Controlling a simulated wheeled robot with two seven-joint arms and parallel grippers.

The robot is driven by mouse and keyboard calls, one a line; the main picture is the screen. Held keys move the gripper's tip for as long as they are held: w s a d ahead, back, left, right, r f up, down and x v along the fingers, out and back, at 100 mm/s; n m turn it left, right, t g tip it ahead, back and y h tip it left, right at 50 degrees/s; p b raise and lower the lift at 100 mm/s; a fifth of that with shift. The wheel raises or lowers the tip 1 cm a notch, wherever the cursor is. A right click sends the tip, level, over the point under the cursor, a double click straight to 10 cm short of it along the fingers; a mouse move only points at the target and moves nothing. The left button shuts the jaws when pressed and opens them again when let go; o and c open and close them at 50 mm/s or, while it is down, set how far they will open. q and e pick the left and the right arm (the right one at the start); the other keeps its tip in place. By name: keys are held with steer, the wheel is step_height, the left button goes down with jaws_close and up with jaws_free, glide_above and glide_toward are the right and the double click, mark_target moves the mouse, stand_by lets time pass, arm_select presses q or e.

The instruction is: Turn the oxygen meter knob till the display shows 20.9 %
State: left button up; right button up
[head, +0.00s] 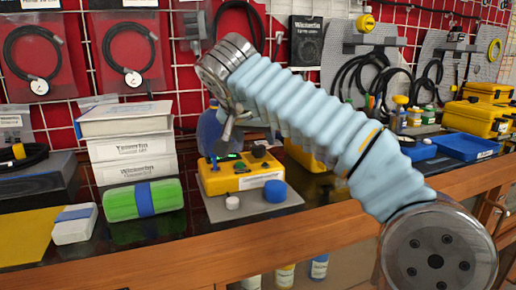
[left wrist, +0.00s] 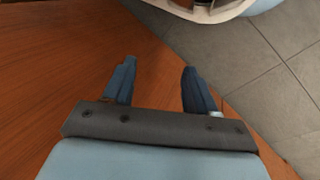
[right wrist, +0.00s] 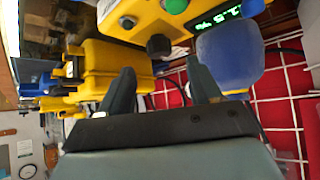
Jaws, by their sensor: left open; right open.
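My left gripper (left wrist: 155,72) is open and empty over brown wood and grey tiles, outside the head view.
A blue cap (head: 275,190) and a white cap (head: 232,202) stand before the meter on the mat (head: 253,212). A blue container (right wrist: 230,55) stands close behind it. White boxes (head: 130,147) and a green case (head: 144,200) are left; yellow cases (head: 480,119) are right.

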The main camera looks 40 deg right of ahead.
mark_target(259, 146)
steer(key=x, duration=0.5)
steer(key=shift+c, duration=0.3)
steer(key=c, duration=1)
